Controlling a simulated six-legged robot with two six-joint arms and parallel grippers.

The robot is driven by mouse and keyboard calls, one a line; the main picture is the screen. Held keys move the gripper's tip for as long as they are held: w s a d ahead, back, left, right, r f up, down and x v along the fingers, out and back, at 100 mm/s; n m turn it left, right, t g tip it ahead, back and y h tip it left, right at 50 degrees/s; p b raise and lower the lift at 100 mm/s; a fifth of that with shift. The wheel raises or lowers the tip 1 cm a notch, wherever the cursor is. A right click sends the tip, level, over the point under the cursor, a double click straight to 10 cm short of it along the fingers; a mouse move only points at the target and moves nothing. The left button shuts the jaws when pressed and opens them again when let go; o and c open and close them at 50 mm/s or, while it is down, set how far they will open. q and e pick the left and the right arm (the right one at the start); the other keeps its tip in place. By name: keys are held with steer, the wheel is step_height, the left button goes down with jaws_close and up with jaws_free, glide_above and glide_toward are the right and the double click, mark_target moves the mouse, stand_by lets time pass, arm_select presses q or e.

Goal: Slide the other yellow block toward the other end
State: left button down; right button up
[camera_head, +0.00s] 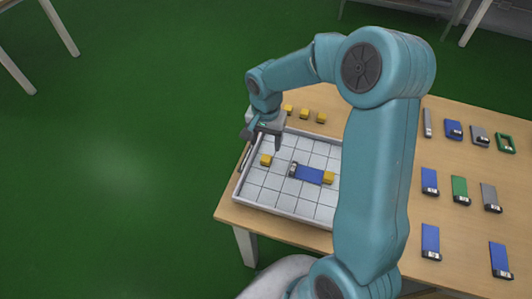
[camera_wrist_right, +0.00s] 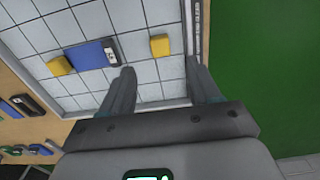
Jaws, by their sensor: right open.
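A white gridded tray (camera_head: 254,192) lies on the wooden table. In it, one yellow block (camera_head: 266,160) sits alone near the left side. Another yellow block (camera_head: 328,177) sits at the right end of a blue block (camera_head: 309,174) with a dark, pale-marked end. My right gripper (camera_head: 264,140) is open and empty above the tray's left side. In the right wrist view, the lone yellow block (camera_wrist_right: 160,46) shows just beyond the gap between the open fingers (camera_wrist_right: 162,75). The blue block (camera_wrist_right: 90,54) and other yellow block (camera_wrist_right: 60,65) lie left of them. My left gripper is not in view.
Several yellow blocks (camera_head: 304,114) stand on the table behind the tray. Blue, green and grey pieces (camera_head: 459,188) lie in rows to the right. My right arm hides part of the tray and table. Green floor lies beyond the table's left edge.

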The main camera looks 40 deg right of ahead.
mark_target(266, 158)
step_height(266, 158, down, 8)
steer(key=shift+r, duration=0.1)
stand_by(0.4)
jaws_close()
